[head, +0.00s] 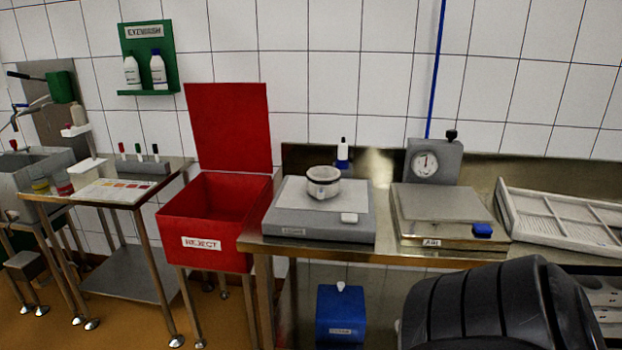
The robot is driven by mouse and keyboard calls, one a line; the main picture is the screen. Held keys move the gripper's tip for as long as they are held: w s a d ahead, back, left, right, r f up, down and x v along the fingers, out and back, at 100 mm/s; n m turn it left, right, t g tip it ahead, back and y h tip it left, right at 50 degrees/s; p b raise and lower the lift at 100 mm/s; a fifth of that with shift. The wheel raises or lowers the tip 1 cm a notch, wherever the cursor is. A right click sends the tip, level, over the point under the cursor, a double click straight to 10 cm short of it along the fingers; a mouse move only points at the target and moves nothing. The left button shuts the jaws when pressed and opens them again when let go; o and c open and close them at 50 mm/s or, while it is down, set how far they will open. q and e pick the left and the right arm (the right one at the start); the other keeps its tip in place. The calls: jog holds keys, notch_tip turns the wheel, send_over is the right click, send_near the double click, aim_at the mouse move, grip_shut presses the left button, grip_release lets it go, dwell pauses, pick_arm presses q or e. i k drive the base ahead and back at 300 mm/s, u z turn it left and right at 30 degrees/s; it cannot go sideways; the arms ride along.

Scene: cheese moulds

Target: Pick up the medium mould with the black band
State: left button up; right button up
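A black ribbed part of my own arm fills the lower right of the head view and covers part of the bench front. Neither of my grippers shows.
A red reject bin (198,257) with its lid up stands left of the bench (265,243). A second scale (408,233) with a dial and a white divided tray (514,222) are to the right. A small bottle (343,154) stands behind the left scale.

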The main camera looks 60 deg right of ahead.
aim_at(324, 181)
jog(key=z, duration=0.8)
jog(key=i, duration=1.2)
jog(key=z, duration=0.85)
